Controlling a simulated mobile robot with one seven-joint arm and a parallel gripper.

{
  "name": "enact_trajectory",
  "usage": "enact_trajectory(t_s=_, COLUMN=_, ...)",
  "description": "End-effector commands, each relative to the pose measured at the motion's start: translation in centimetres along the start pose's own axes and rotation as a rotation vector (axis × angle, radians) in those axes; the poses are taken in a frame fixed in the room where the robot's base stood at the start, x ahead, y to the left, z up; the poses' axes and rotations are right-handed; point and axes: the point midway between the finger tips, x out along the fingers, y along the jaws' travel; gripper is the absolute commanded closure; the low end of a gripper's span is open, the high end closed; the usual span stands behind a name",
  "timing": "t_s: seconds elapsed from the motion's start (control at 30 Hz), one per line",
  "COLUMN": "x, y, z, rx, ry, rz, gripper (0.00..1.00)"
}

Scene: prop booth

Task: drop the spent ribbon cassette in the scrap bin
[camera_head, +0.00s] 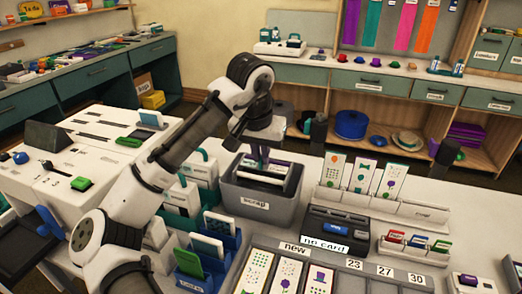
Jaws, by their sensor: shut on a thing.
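The scrap bin (256,209), a grey open box with a "scrap" label, stands on the white counter near the middle of the view. My gripper (263,161) points down over the bin's mouth, with purple-looking parts by its fingers. It is shut on a white and dark piece, seemingly the ribbon cassette (271,176), which is at the level of the bin's opening. The bin's inside is partly hidden by the cassette and my arm. I cannot tell whether the cassette touches the bin.
White units with teal bases (201,170) stand left of the bin. Blue holders (212,249) are in front of them. A black "no card" device (340,226) and card racks (376,209) stand to the right. A "new" card tray (262,246) lies in front.

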Motion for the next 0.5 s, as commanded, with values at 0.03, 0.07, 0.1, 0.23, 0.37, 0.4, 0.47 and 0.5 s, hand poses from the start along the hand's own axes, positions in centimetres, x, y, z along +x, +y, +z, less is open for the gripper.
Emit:
enact_trajectory(t_s=0.03, x=-0.01, y=0.01, z=-0.01, rx=0.0, ry=0.001, rz=0.0, gripper=1.0)
enact_trajectory(t_s=0.07, x=-0.02, y=0.01, z=-0.01, rx=0.0, ry=0.001, rz=0.0, gripper=1.0)
enact_trajectory(t_s=0.1, x=-0.03, y=0.01, z=-0.01, rx=0.0, ry=0.001, rz=0.0, gripper=1.0)
enact_trajectory(t_s=0.23, x=-0.03, y=0.01, z=-0.02, rx=0.0, ry=0.001, rz=0.0, gripper=0.88)
enact_trajectory(t_s=0.37, x=-0.03, y=0.01, z=-0.01, rx=0.0, ry=0.001, rz=0.0, gripper=0.71)
enact_trajectory(t_s=0.4, x=-0.03, y=0.01, z=-0.01, rx=0.0, ry=0.001, rz=0.0, gripper=0.66)
enact_trajectory(t_s=0.47, x=-0.02, y=0.01, z=-0.01, rx=0.0, ry=0.001, rz=0.0, gripper=0.66)
enact_trajectory(t_s=0.5, x=-0.02, y=0.01, z=-0.01, rx=0.0, ry=0.001, rz=0.0, gripper=0.66)
